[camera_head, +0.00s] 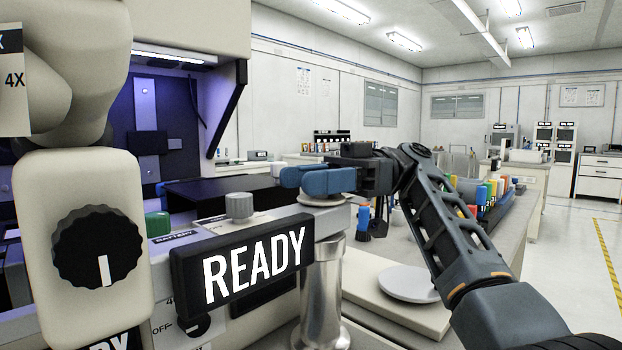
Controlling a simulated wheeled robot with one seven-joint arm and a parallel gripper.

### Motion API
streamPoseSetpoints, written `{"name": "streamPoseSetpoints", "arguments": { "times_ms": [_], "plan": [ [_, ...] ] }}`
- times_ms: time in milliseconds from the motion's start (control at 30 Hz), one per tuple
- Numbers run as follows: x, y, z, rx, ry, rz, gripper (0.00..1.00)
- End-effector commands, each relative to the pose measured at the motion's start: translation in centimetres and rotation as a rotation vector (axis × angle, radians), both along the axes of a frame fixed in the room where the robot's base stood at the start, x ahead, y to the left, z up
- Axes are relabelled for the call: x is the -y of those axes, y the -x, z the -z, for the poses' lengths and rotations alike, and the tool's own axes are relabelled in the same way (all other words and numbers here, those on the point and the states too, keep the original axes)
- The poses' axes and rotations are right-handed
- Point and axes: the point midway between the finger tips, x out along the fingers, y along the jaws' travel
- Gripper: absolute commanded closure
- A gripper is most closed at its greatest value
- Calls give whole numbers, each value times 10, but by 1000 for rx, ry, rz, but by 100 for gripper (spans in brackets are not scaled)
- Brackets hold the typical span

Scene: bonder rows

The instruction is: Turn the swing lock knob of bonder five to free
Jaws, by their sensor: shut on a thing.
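A blue bar-shaped knob (318,181), which looks like the swing lock knob, sits over a pale round disc (322,201) on top of a shiny metal post (323,290). My gripper (352,172) reaches in from the right and is shut on the blue knob at its right end. The dark fingers hide that end. I cannot read a free or locked mark by the knob, nor a bonder number.
A black READY sign (243,262) stands close in front, left of the post. A large black dial (98,247) with a white pointer and a ribbed grey knob (239,207) are to the left. A white round plate (409,284) lies below my arm. Coloured bottles (492,192) stand behind my arm.

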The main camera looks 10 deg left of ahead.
Motion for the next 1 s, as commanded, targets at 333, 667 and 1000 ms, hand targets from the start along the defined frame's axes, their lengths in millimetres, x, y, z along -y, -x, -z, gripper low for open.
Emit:
{"name": "streamPoseSetpoints", "arguments": {
  "times_ms": [333, 667, 1000],
  "plan": [
    [0, 0, 1, 0, 1, -1, 33],
    [8, -7, 0, 0, 3, 1, 33],
    [39, -33, 1, -2, 6, 3, 33]
  ]
}}
